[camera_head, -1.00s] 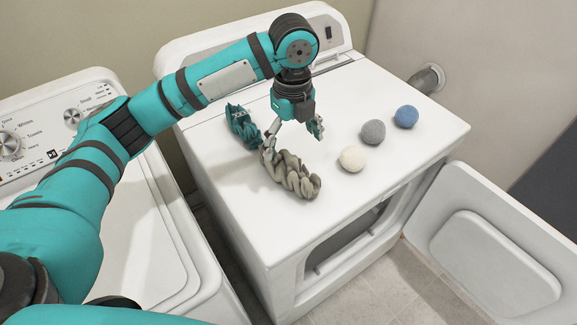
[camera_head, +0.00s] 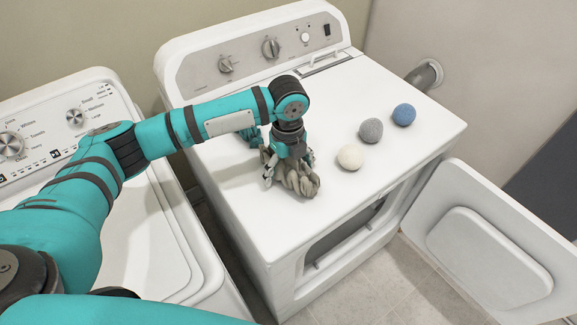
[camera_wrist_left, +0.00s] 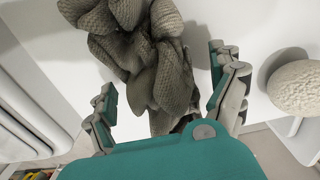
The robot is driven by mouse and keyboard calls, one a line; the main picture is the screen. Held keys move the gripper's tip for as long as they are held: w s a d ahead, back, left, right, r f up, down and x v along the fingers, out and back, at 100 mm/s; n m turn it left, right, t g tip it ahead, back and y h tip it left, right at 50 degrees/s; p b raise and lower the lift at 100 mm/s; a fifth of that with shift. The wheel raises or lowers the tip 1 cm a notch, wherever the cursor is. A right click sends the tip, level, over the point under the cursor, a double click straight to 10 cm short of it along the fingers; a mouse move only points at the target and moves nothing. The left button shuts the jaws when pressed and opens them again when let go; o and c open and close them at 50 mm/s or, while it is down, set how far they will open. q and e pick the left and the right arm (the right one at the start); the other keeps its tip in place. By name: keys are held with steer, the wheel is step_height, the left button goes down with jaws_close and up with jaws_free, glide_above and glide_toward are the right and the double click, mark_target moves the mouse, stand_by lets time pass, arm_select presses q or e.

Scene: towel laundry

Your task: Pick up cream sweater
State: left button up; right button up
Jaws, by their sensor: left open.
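The cream sweater (camera_head: 299,183) is a crumpled, greyish-beige knit heap on top of the dryer. In the left wrist view the sweater (camera_wrist_left: 150,65) lies between my open fingers and extends beyond them at the top. My left gripper (camera_head: 289,172) points down over the sweater, with one finger on each side of it. In the left wrist view the gripper (camera_wrist_left: 163,82) is open, and a gap shows between the cloth and the right finger. My gripper hides part of the sweater in the head view. My right gripper is not in view.
The white dryer (camera_head: 235,205) has its door (camera_head: 490,250) open at the right. White (camera_head: 350,157), grey (camera_head: 371,130) and blue (camera_head: 403,114) balls stand right of the sweater. A teal cloth (camera_head: 252,136) is mostly hidden behind my arm. A washer (camera_head: 150,240) stands at the left.

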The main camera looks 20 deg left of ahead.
arm_select(q)
steer(key=c, duration=1.6)
steer(key=shift+r, duration=0.1)
steer(key=shift+c, duration=1)
steer(key=shift+w, duration=0.1)
